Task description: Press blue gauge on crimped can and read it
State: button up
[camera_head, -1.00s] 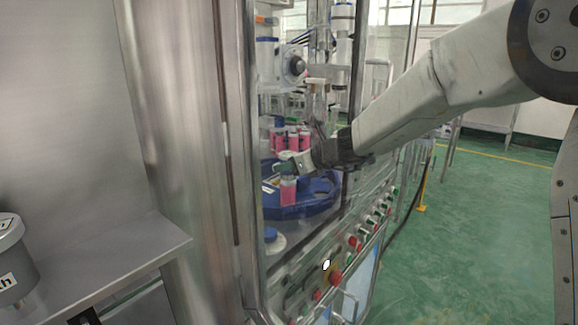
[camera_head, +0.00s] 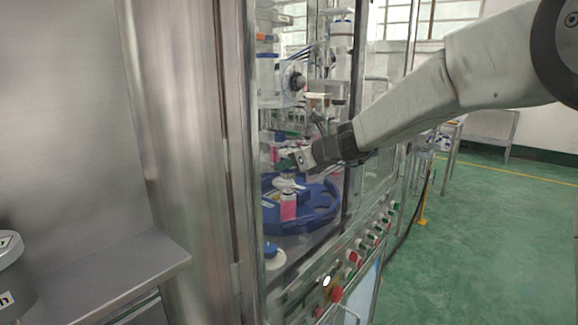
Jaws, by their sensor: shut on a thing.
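A pink can (camera_head: 288,208) with a pale top stands upright on the blue round carrier (camera_head: 325,212) inside the machine. My gripper (camera_head: 291,161) reaches in from the right and is just above this can. The jaws are shut on a small item, too small and partly hidden to make out. I cannot tell whether it is the blue gauge, nor whether it touches the can top. No gauge dial can be read in this view.
The steel door frame (camera_head: 240,170) stands close left of the gripper. Machine fittings (camera_head: 298,80) hang above it. More pink containers (camera_head: 266,156) stand behind. A row of buttons (camera_head: 353,258) runs along the front. A grey tub (camera_head: 12,275) is on the steel shelf at left.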

jog(key=s+d, duration=1)
jog(key=d, duration=0.3)
jog(key=shift+s+d, duration=0.2)
dwell(0.3)
jog(key=w+d+f+m+t+h, duration=0.2)
jog(key=w+d+f+m+h, duration=0.1)
jog(key=d+f, duration=0.4)
jog(key=w+d+f+m+t+h, duration=0.2)
jog(key=d+f, duration=0.5)
jog(key=f, duration=0.5)
jog(key=shift+w+d+m+h, duration=0.25)
jog(key=shift+w+m+h, duration=0.25)
jog(key=shift+m, duration=0.5)
jog(key=shift+s+d, duration=0.1)
jog(key=shift+s, duration=0.05)
